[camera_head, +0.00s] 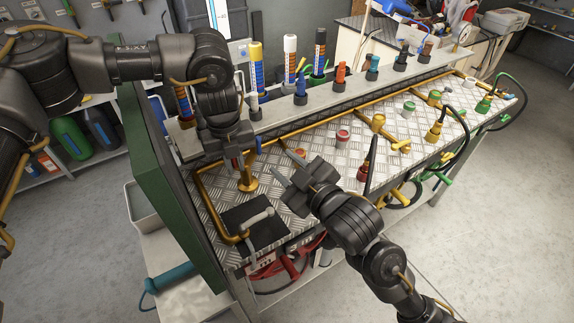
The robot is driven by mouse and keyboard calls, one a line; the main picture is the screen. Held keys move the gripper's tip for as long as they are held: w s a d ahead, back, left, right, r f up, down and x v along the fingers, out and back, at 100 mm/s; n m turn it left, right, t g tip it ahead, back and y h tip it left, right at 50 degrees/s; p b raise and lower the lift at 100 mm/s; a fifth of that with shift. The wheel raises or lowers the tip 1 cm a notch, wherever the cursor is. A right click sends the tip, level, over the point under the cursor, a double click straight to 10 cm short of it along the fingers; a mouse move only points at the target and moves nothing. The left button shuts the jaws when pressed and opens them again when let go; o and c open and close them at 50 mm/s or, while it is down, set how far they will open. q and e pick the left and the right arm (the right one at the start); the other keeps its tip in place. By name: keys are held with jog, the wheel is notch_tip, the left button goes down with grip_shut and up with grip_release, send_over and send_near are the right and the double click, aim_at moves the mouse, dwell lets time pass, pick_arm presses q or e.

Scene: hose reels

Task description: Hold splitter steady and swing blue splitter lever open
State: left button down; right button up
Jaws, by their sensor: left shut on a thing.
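A brass splitter (247,179) stands on the chequered metal bench top and joins the brass pipe line. A small blue lever (258,146) shows at its upper right. My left gripper (239,168) points down at the splitter from above and is shut on it; the gripper hides part of the splitter. My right gripper (287,165) comes in from the lower right, its two fingers spread and empty. Its fingertips point toward the splitter and lever, apart from both.
A grey rail (330,100) with several coloured bottles and nozzles runs behind the pipe. Several coloured fittings, such as a red and white one (342,138), stand on the bench top. A black pad (255,222) lies at the near left. A green panel (165,190) borders the left side.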

pick_arm(q)
jog(key=c, duration=1.3)
grip_release()
